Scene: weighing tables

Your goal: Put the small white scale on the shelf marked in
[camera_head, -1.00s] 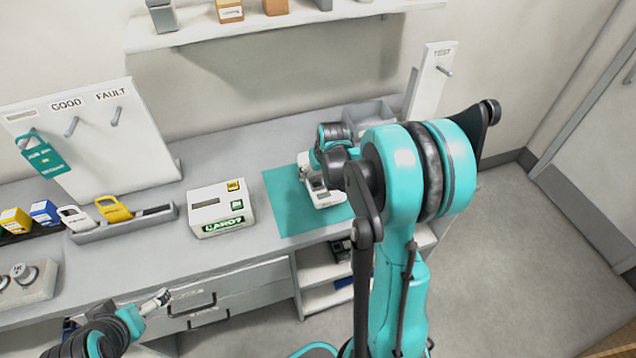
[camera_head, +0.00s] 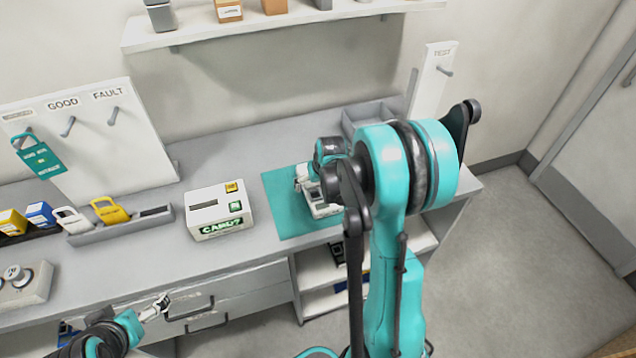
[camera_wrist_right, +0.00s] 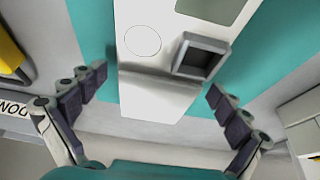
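The small white scale (camera_head: 322,208) rests on a teal mat (camera_head: 284,222) on the grey bench, partly hidden behind my right arm in the head view. In the right wrist view the scale (camera_wrist_right: 150,85) shows close up, with a drawn circle and a dark-framed square on its top. My right gripper (camera_wrist_right: 158,88) is open above it, one finger on each side, with gaps to the scale. My left gripper (camera_head: 154,307) hangs low in front of the drawers; whether it is open or shut is unclear. No shelf marked in can be read.
Open shelves (camera_head: 322,298) lie under the bench, partly behind my right arm. A grey bin (camera_head: 372,113) stands behind. Padlocks (camera_head: 110,210) and a peg board (camera_head: 85,150) are at the left.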

